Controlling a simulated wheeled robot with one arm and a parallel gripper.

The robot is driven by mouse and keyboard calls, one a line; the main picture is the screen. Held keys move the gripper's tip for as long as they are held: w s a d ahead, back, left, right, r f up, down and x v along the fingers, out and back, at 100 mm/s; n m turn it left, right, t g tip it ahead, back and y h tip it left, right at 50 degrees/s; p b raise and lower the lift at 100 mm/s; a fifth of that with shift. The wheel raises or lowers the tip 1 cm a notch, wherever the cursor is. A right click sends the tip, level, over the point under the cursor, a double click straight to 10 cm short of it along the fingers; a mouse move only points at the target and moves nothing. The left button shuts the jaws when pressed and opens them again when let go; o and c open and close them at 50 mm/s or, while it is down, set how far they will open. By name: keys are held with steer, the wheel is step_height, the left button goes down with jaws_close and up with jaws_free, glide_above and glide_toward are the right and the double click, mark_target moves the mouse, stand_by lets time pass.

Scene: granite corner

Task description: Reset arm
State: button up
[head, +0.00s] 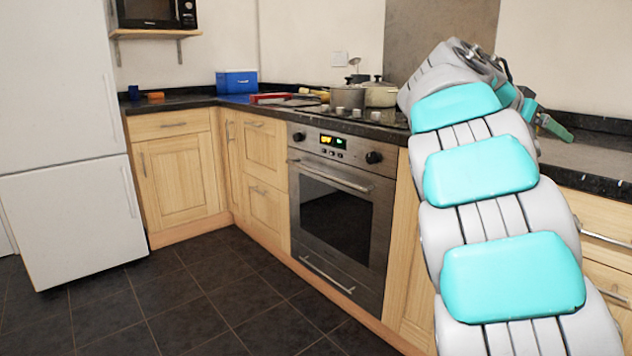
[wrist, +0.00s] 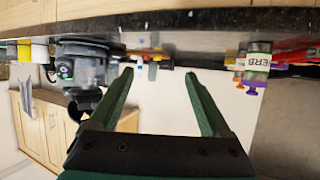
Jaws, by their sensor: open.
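My arm reaches up and forward over the counter on the right side of the head view. My gripper (head: 553,126) is partly hidden behind the arm there, with a green finger showing above the dark countertop (head: 590,160). In the wrist view my gripper (wrist: 158,74) has its two green fingers spread apart, with nothing between them. The wrist picture appears upside down, with the counter edge (wrist: 150,22) along the top.
An oven (head: 340,205) stands under a hob with pots (head: 378,93). A blue box (head: 237,82) and red items (head: 270,98) sit in the counter corner. A white fridge (head: 65,150) stands at left. A labelled herb jar (wrist: 258,62) shows in the wrist view. The tiled floor (head: 200,300) is clear.

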steer(key=s+a+f+n+g+y, duration=0.2)
steer(key=s+a+f+n+y, duration=0.2)
steer(key=s+a+f, duration=0.5)
steer(key=s+a+f+n+g+y, duration=0.2)
steer(key=s+a+f+n+y, duration=0.2)
steer(key=s+a+f, duration=0.5)
steer(key=s+a+f+n+g+y, duration=0.1)
steer(key=s+a+f+n+y, duration=0.3)
steer(key=s+a+f, duration=0.6)
steer(key=s+f+n, duration=0.2)
steer(key=s+f, duration=0.8)
steer(key=shift+s+f+g+y, duration=0.4)
